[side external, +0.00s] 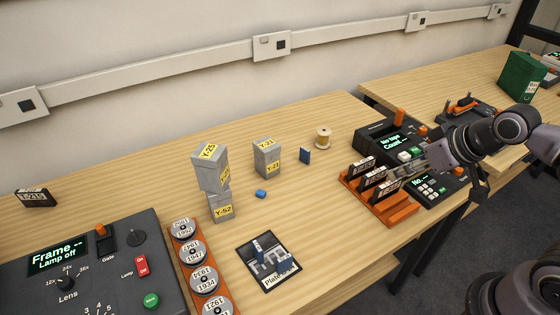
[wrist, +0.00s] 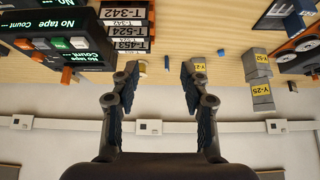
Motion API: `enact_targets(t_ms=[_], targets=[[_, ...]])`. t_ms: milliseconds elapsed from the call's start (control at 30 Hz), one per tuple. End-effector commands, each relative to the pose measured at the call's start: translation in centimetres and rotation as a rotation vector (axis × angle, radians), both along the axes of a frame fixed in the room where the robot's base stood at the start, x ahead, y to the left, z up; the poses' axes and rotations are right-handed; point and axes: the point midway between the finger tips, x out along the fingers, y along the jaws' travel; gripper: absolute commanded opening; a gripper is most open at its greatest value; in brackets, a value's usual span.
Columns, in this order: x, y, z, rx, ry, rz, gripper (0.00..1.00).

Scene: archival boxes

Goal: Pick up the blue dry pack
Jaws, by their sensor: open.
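Two small blue things lie on the wooden desk. A low blue block (side external: 261,194) lies in front of the grey boxes, and an upright blue block (side external: 305,156) stands right of the "Y-21" box. I cannot tell for certain which is the dry pack. In the wrist view the low one (wrist: 221,53) is right of my gripper's fingers and the upright one (wrist: 167,62) shows between them, farther off. My gripper (wrist: 159,68) is open and empty. In the side view it (side external: 398,170) is near the orange rack, to the right of both blocks and apart from them.
Grey boxes, two stacked (side external: 211,167) and one alone (side external: 267,159), stand mid-desk. A spool (side external: 323,138) is behind. The orange rack (side external: 398,212) holds black cassettes; the "No tape" machine (side external: 383,136) is beside it. A plate tray (side external: 282,283) lies in front.

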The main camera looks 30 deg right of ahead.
Motion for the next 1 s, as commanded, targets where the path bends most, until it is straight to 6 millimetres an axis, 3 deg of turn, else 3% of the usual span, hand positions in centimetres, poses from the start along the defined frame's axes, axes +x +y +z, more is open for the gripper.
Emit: enact_targets(t_ms=[167, 533, 767, 1000], targets=[[1.7, 0.7, 1.5, -0.008, 0.034, 0.034, 0.45], [9.8, 4.7, 4.9, -0.045, 0.188, 0.175, 0.45], [15.2, 8.1, 4.9, -0.073, 0.286, 0.267, 0.45], [20.3, 12.2, 2.9, -0.105, 0.385, 0.364, 0.45]])
